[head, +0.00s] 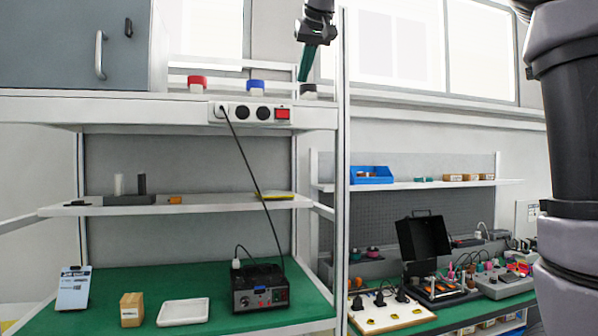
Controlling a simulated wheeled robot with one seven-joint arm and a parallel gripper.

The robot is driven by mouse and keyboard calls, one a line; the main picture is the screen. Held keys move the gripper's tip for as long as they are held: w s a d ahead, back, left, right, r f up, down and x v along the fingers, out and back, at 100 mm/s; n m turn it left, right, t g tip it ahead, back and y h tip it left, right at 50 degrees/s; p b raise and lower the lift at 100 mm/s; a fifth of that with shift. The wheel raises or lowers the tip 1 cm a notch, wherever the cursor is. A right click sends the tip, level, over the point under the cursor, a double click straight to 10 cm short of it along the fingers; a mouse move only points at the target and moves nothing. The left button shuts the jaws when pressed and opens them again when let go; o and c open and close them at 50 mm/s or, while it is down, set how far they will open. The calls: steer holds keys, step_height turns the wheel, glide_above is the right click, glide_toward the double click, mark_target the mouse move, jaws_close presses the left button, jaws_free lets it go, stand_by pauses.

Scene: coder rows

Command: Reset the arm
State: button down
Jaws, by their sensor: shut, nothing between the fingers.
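My gripper (304,76) hangs down from the top edge of the head view, a little right of the middle. Its body is black and its narrow dark green fingers point downward, closed together and empty. The fingertips show just above a small dark-topped item (309,91) on the upper shelf; I cannot tell whether they touch it. My grey and black arm fills the right edge, and the stretch between it and the gripper is out of view.
The upper shelf (110,97) carries a red-topped item (197,82), a blue-topped item (255,86) and a power strip (252,113). A white rack post (342,200) stands beside the gripper. Below are a white tray (183,311) and a black station (260,291). A crowded bench lies right.

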steer(key=s+d+f+m+g, duration=0.1)
steer(key=s+d+f, duration=0.3)
steer(key=d+f, duration=0.35)
steer(key=s+d+f+m, duration=0.2)
steer(key=s+d+f, duration=0.2)
steer(key=d+f, duration=0.3)
steer(key=s+d+f+m, duration=0.1)
steer(key=s+d+f, duration=0.2)
steer(key=f, duration=0.3)
steer(key=s+d+f+m, duration=0.2)
steer(key=s+d+f, duration=0.1)
steer(key=s+f, duration=0.2)
steer(key=s+d+f+m+g, duration=0.1)
steer(key=s+d+f, duration=0.1)
steer(key=s+f, duration=0.2)
step_height(320, 180, down, 3)
steer(key=shift+s+d+r+h, duration=0.15)
steer(key=shift+d+h, duration=0.15)
steer(key=shift+d, duration=0.1)
